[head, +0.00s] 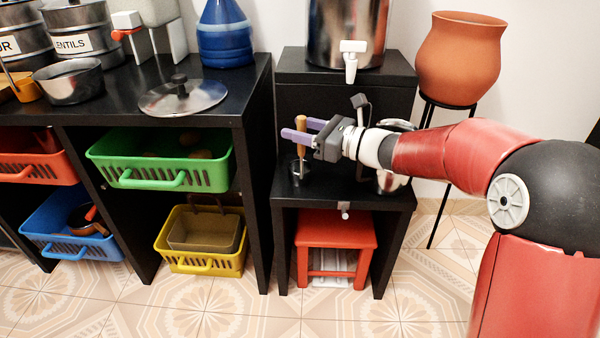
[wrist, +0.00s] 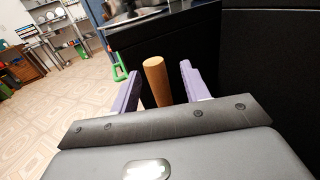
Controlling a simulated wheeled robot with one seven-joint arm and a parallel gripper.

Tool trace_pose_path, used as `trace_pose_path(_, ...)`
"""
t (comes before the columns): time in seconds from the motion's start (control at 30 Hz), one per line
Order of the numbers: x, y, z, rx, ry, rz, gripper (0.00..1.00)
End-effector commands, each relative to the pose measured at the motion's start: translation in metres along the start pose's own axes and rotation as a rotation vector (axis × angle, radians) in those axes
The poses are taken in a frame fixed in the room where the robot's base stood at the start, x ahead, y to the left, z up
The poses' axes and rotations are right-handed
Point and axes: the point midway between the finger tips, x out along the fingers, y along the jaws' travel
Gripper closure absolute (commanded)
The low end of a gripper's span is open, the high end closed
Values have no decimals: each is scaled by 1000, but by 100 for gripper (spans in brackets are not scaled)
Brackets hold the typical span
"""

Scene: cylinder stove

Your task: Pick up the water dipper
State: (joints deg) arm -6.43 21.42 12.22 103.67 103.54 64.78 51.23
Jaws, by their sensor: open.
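The water dipper has a wooden handle (head: 302,138) and a small metal cup (head: 296,172). It stands upright on the black stand's lower top. My gripper (head: 301,129) is open, with its two purple fingers at the upper part of the handle. In the wrist view the wooden handle (wrist: 157,80) rises between the open fingers, with a visible gap on both sides. The metal cup is not visible in the wrist view. The head view does not show clearly whether a finger touches the handle.
A metal water container (head: 330,30) with a white tap stands on the raised black box behind. A metal vessel (head: 390,182) is partly hidden under my arm. The black shelf (head: 254,130) stands close on the left. A clay pot (head: 458,60) stands at the right.

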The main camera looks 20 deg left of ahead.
Motion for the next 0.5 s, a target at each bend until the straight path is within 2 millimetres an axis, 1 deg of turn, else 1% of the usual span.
trace_pose_path(0.07, 0, 0, 0, 0, 0, 0, 54)
trace_pose_path(0.1, 0, 0, 0, 0, 0, 0, 57)
trace_pose_path(0.43, -1, 0, 0, -1, 0, 0, 100)
trace_pose_path(0.5, -1, 0, 1, -1, 0, 0, 100)
